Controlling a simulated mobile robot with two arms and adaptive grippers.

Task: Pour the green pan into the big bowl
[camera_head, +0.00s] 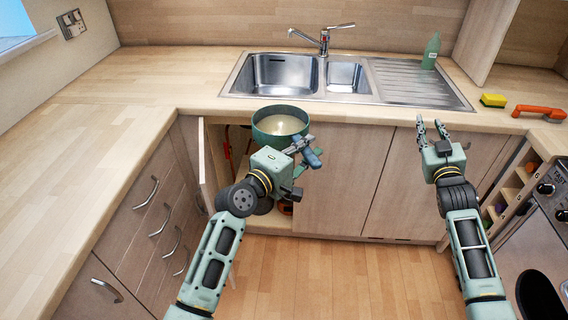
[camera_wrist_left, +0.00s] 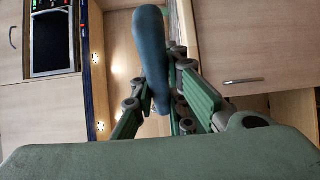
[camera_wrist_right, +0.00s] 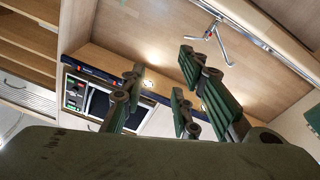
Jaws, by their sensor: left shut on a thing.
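The green pan (camera_head: 281,121) with pale contents is in the head view, held level in front of the counter's front edge, above an open cabinet. My left gripper (camera_head: 303,150) is shut on the pan's blue-grey handle (camera_head: 312,158). The handle also shows between the fingers in the left wrist view (camera_wrist_left: 151,55). My right gripper (camera_head: 431,130) is open and empty, at the counter's front edge to the right. Its spread fingers show in the right wrist view (camera_wrist_right: 165,95). I see no big bowl in any view.
A sink (camera_head: 283,75) with a tap (camera_head: 324,38) is set in the counter behind the pan. A green bottle (camera_head: 432,50), a yellow sponge (camera_head: 493,100) and an orange-handled object (camera_head: 540,111) stand to the right. The left counter (camera_head: 90,130) is clear. A cabinet door (camera_head: 205,165) stands open.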

